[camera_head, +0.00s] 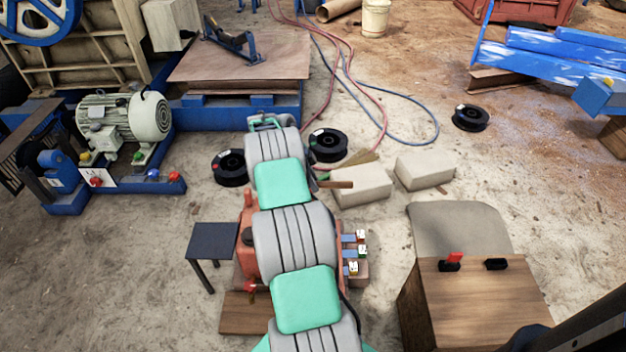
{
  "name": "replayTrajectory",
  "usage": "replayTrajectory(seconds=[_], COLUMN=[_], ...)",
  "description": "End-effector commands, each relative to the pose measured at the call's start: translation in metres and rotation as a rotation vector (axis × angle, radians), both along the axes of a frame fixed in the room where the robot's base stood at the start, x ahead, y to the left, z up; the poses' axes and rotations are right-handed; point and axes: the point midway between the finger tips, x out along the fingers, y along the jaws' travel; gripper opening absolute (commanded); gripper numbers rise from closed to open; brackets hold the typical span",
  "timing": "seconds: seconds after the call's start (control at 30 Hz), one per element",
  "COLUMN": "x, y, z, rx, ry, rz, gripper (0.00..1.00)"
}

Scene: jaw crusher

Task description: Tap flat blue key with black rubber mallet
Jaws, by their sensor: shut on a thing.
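A wooden handle (337,184) sticks out to the right from behind my arm, level with the grey blocks. It may be the handle of the mallet; no black rubber head is visible. My gripper is hidden behind my own arm links, so I cannot see its fingers or what they hold. Several small blue keys (349,238) with white tags stick out from the right side of an orange machine (244,262). The keys lie to the right of my arm and below the wooden handle. I cannot tell which one is the flat key.
My arm covers the orange machine's middle. A small dark table (213,241) stands left of it. A wooden cabinet (476,300) is at right. Pale blocks (363,187) and black spools (327,145) lie beyond. Open floor shows between the machine and the cabinet.

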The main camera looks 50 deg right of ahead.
Motion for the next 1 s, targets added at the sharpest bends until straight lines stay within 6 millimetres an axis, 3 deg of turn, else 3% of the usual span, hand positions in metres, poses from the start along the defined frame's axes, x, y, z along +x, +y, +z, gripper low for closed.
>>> replayTrajectory(seconds=[0.03, 0.07, 0.1, 0.23, 0.43, 0.83, 1.0], x=[0.001, 0.001, 0.002, 0.001, 0.002, 0.004, 0.032], y=[-0.001, -0.001, -0.001, 0.0, -0.001, 0.001, 0.024], z=[-0.029, -0.038, -0.017, -0.006, 0.028, 0.037, 0.069], rx=[-0.002, -0.002, -0.004, -0.002, -0.003, -0.003, -0.005], ry=[-0.001, -0.001, -0.005, -0.003, -0.004, -0.003, -0.007], rz=[0.0, 0.0, 0.0, 0.0, 0.002, 0.016, 0.173], gripper=[0.0, 0.0, 0.0, 0.0, 0.0, 0.0, 0.0])
